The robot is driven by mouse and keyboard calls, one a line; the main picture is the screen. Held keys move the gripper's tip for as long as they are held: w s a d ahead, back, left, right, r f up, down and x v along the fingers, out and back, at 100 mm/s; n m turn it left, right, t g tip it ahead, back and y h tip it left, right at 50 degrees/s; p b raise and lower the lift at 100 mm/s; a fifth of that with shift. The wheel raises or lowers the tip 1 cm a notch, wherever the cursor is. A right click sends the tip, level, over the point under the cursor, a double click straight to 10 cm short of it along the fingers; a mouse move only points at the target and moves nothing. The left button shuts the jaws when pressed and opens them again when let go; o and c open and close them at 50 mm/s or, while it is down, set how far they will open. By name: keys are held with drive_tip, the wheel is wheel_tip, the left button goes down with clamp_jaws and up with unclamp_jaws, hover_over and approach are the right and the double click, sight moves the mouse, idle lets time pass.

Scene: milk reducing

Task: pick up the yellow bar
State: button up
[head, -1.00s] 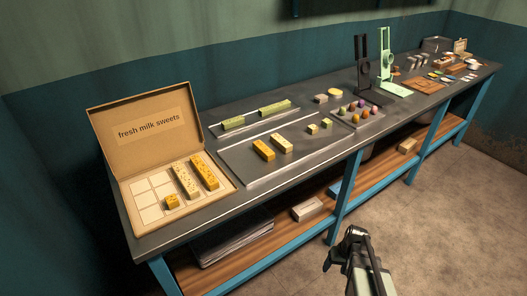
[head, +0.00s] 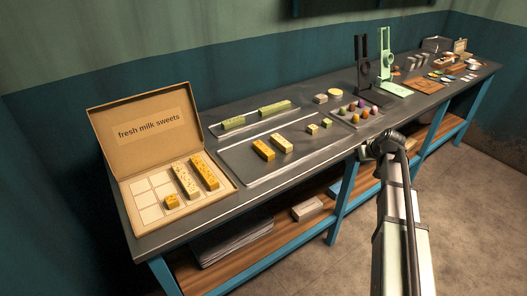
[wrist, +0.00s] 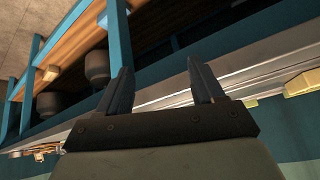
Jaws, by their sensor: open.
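A yellow bar (head: 263,150) lies on the front tray, beside a paler yellow bar (head: 282,143). Two long bars, one yellow (head: 205,171) and one pale and speckled (head: 185,180), lie in the open box, with a short yellow piece (head: 171,201). In the wrist view, my gripper (wrist: 160,86) is open with nothing between its fingers. It faces the bench's front edge and lower shelf. In the head view, the end of my arm is at the bench's front edge, right of the tray bars; its fingertips are not clear. Pale yellow blocks (wrist: 301,82) show at the wrist view's right.
The box (head: 145,222) stands at the bench's left end. The front tray (head: 240,165) also holds small green pieces (head: 319,126). Green bars (head: 273,109) lie on the back tray. A tray of colored balls (head: 358,110) and upright stands (head: 386,65) are near my arm.

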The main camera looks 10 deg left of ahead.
drive_tip(key=w+a+r+n+t+y, duration=0.1)
drive_tip(key=w+a+r, duration=0.1)
drive_tip(key=r, duration=0.8)
drive_tip(key=w+a+r+n+t, duration=0.1)
drive_tip(key=w+a+r, duration=0.2)
drive_tip(key=r, duration=0.7)
drive_tip(key=n+g+h, duration=0.1)
drive_tip(key=n+g, duration=0.2)
drive_tip(key=g, duration=0.2)
approach(264, 148)
drive_tip(key=x, duration=0.3)
drive_tip(key=shift+d+f, duration=0.1)
drive_tip(key=shift+f, duration=0.25)
drive_tip(key=shift+a+x, duration=0.15)
drive_tip(key=shift+x, duration=0.95)
drive_tip(key=shift+a+x, duration=0.1)
drive_tip(key=shift+x, duration=1)
drive_tip(key=shift+w+a+f, duration=0.15)
drive_tip(key=shift+w+f, duration=0.05)
drive_tip(key=shift+f, duration=0.1)
drive_tip(key=shift+f, duration=0.25)
drive_tip(key=shift+c, duration=0.3)
